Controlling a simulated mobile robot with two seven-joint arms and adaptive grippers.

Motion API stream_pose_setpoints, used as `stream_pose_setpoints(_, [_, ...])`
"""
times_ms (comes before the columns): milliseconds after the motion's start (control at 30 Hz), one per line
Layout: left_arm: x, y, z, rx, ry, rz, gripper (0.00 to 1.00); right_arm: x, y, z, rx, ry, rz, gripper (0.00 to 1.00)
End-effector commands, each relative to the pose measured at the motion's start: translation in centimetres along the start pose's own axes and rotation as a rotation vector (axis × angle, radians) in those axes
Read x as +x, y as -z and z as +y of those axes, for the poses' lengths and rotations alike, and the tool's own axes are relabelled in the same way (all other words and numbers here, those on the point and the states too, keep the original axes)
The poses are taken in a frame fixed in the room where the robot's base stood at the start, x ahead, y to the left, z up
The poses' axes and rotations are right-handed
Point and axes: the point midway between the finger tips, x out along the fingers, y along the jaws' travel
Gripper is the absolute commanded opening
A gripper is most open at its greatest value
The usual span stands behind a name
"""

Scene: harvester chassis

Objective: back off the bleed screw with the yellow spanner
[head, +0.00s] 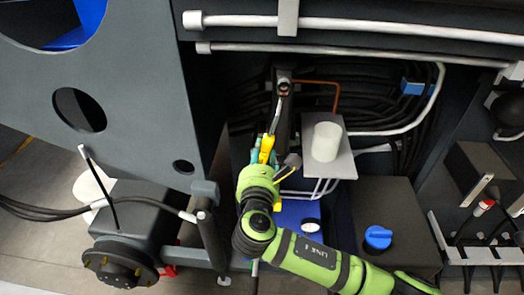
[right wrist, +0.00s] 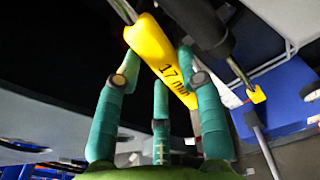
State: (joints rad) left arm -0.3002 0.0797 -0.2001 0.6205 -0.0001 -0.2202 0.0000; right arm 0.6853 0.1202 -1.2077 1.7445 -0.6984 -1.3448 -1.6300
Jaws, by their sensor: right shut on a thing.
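My right gripper (head: 262,168) is shut on the yellow spanner (head: 266,150), in front of the chassis opening. In the right wrist view the spanner's yellow handle (right wrist: 162,60), marked "17 m…", lies between my teal fingers. Its grey shank runs away from the fingers, up towards a small round fitting (head: 284,87) on a dark upright part, which looks like the bleed screw. The spanner's far end is small in the head view and cut off in the wrist view; I cannot tell whether it sits on the screw. My left gripper is out of view.
A white cylinder (head: 326,141) stands on a grey plate right of my gripper. Black hoses (head: 365,95) and a copper pipe (head: 335,95) run behind. A dark tank with a blue cap (head: 378,238) is lower right. The grey chassis panel (head: 140,70) bounds the left.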

Motion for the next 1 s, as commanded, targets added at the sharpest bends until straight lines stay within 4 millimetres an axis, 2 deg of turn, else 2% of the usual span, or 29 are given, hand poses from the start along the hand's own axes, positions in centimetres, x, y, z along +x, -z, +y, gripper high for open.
stream_pose_setpoints(333, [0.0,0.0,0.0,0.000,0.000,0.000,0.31,-1.6,0.1,0.1,0.000,-0.002,-0.002,0.00])
stream_pose_setpoints(800, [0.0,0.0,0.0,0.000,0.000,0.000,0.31,-7.2,0.7,0.0,0.001,-0.002,0.000,0.00])
stream_pose_setpoints(1000, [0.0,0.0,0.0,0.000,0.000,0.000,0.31,-8.7,0.7,0.0,0.002,0.000,-0.002,0.00])
